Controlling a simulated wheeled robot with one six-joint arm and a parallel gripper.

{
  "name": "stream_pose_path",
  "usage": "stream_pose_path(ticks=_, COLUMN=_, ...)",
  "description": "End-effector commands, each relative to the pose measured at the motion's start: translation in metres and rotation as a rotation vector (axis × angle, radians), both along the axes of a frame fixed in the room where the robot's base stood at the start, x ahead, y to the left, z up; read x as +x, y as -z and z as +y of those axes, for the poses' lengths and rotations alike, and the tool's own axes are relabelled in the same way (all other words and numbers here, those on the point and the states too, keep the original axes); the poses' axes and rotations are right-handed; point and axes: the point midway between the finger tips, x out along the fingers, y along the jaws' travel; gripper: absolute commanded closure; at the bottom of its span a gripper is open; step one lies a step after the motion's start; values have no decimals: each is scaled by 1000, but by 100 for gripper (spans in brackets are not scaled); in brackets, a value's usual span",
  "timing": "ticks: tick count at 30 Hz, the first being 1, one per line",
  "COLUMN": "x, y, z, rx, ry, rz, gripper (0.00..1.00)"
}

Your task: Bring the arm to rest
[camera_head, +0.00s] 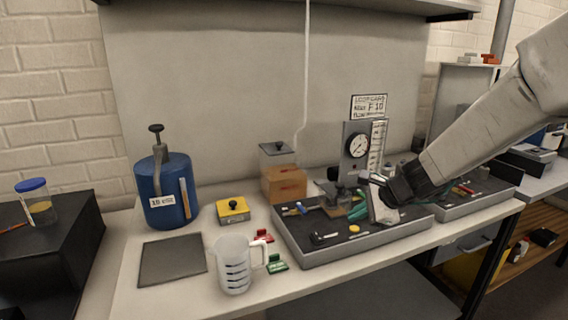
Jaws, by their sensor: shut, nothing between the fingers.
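My arm (490,118) reaches in from the right edge and slopes down to the left over the bench. My gripper (376,206) is at its end, low over the dark tray (290,243) of small parts. It looks shut, with nothing seen in it. The fingertips are small and partly lost among the parts, so I cannot tell whether they touch anything. A gauge panel (357,145) with a round dial and a scale stands just behind the gripper.
A blue cylinder (166,190) with a black top knob stands at the left of the bench. A clear measuring jug (232,266), a yellow block (233,210) and a dark mat (172,260) are near it. A second tray (480,203) lies under my arm. The space above the left bench is free.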

Motion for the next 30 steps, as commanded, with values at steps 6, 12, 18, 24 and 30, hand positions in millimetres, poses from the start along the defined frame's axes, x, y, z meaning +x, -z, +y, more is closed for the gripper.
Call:
stream_pose_path(ticks=6, x=-105, y=-19, z=21, rx=-207, ry=-557, rz=-27, gripper=100)
stream_pose_path(ticks=12, x=-210, y=-39, z=7, rx=-432, ry=-1014, rz=-18, gripper=100)
stream_pose_path(ticks=18, x=-294, y=-55, z=-28, rx=-671, ry=-1325, rz=30, gripper=100)
stream_pose_path(ticks=24, x=-332, y=-70, z=-49, rx=-844, ry=-1397, rz=29, gripper=100)
stream_pose_path(ticks=30, x=-337, y=-79, z=-47, rx=-889, ry=-1379, rz=-22, gripper=100)
